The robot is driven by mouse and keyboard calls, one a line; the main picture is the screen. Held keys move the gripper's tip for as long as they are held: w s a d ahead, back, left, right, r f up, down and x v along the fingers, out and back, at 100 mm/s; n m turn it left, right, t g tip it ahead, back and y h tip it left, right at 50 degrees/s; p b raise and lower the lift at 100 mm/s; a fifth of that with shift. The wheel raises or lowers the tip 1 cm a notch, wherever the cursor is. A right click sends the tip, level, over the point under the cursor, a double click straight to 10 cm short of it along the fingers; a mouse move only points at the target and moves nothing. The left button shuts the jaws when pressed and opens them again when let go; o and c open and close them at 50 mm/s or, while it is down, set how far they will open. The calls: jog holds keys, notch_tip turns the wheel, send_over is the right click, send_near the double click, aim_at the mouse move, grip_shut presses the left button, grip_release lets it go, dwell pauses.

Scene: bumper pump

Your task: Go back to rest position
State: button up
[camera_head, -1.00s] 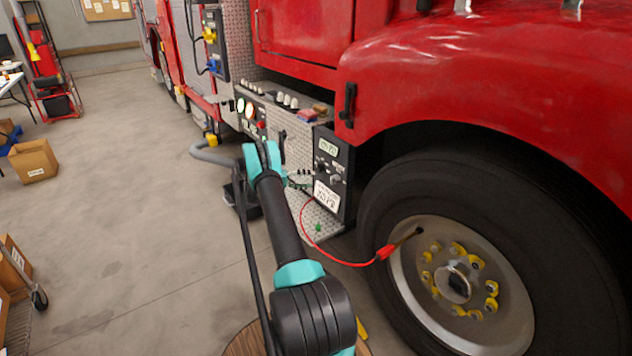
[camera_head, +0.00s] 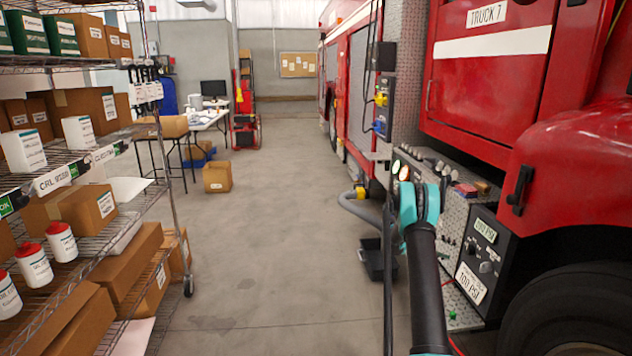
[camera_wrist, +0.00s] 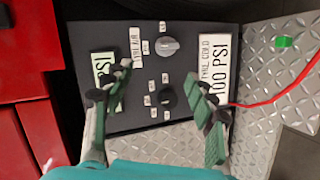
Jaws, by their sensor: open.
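My gripper (camera_wrist: 158,115) shows in the wrist view with its two green-padded fingers spread wide and nothing between them. Beyond the fingers is a black control panel (camera_wrist: 140,62) with two knobs, a grey one (camera_wrist: 166,46) and a dark one (camera_wrist: 167,98). A small display (camera_wrist: 103,68) is partly covered by the left finger, and a "100 PSI" label (camera_wrist: 221,62) is at the right. In the head view the panel (camera_head: 505,255) is on the truck's side, right of my arm. My gripper's fingers are hidden there behind my arm.
The red truck (camera_head: 490,75) fills the right side, with its wheel (camera_head: 570,315) low. A wire shelf with boxes (camera_head: 75,205) stands at the left. The floor (camera_head: 265,235) between is clear. A red hose (camera_wrist: 275,98) leaves the panel's side.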

jog(key=s+a+r+n+t+y, duration=0.2)
jog(key=s+a+r+y, duration=0.3)
jog(key=s+a, duration=0.4)
jog(key=s+a+r+n+t+y, duration=0.1)
jog(key=s+a+r+t+y, duration=0.15)
jog(key=s+a+r, duration=0.5)
jog(key=s+a+f+t+y, duration=0.1)
jog(key=s+a+f+y, duration=0.1)
jog(key=s+a, duration=0.7)
jog(key=s+a+f+n+t+y, duration=0.1)
jog(key=s+a+f+t+y, duration=0.1)
jog(key=s+a, duration=0.8)
jog(key=s+f+y, duration=0.1)
jog(key=s+y, duration=0.1)
jog(key=s, duration=0.5)
jog(key=shift+s+a+n, duration=0.25)
jog(key=shift+n, duration=0.05)
jog(key=shift+s+a+f, duration=0.25)
jog(key=shift+s+a, duration=0.05)
jog(key=shift+s, duration=0.1)
jog(key=shift+c, duration=0.5)
